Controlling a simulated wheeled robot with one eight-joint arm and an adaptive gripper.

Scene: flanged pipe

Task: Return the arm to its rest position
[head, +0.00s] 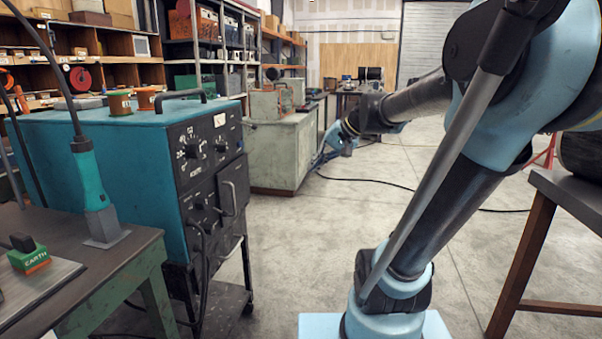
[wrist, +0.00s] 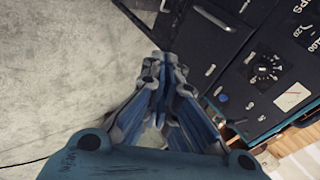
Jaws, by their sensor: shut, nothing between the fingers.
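My gripper (wrist: 163,68) points away from the wrist camera, its blue and grey fingers drawn together with nothing between them. In the head view my gripper (head: 338,142) shows small, at the end of my blue and grey arm, in front of the aisle and apart from any surface. The arm rises from its light blue base, bends at the upper right and reaches back to the left.
A teal machine (head: 110,140) with a black dial panel stands on a cart at the left; its panel (wrist: 262,70) fills the wrist view's right. A workbench (head: 75,250) holds a teal-handled tool (head: 92,180). A table (head: 565,190) stands right. Concrete floor (head: 270,260) lies open between.

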